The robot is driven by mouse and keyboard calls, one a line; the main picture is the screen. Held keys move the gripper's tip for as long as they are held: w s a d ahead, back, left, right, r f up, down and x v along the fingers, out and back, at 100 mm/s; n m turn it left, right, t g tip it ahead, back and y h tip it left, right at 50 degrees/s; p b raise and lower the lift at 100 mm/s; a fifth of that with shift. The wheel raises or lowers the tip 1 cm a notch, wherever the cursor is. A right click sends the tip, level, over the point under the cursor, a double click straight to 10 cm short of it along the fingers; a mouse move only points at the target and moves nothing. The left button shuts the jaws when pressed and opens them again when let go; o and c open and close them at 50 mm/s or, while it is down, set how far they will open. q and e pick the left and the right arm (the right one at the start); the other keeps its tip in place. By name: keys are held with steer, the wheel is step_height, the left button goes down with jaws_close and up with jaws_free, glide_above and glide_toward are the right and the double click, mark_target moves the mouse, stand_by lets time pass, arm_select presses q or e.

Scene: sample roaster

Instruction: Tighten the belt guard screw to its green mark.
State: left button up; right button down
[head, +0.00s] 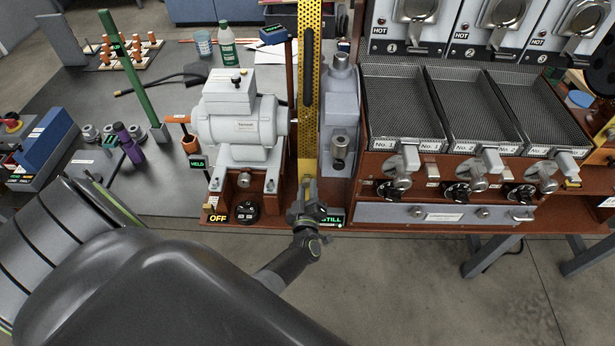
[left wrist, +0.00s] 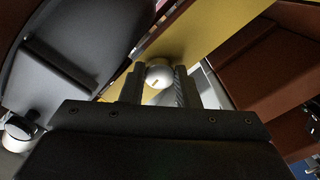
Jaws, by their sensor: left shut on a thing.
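The yellow belt guard (head: 308,130) stands upright between the grey motor (head: 240,125) and the roaster's grey housing (head: 338,105). It fills the upper middle of the left wrist view (left wrist: 210,38). The belt guard screw (left wrist: 158,74) shows a pale round head with a small yellowish mark, at the guard's lower edge. My left gripper (head: 307,188) is at the guard's lower end. In the left wrist view its fingers (left wrist: 159,88) are shut on the screw head, one on each side. The gripper hides the screw in the head view. I cannot make out a green mark. My right gripper is not in view.
An OFF switch panel (head: 216,217) with a black knob (head: 247,211) is left of the gripper. A green STILL sign (head: 333,218) is close on its right. Mesh trays (head: 405,100) and valves stand further right. Open floor (head: 420,290) lies in front.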

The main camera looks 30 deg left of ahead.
arm_select(q)
steer(key=shift+m, duration=0.7)
steer(key=o, duration=1)
steer(key=shift+c, duration=0.2)
steer(key=p+v, duration=0.3)
steer(key=v, duration=1.4)
steer(key=shift+s, duration=0.2)
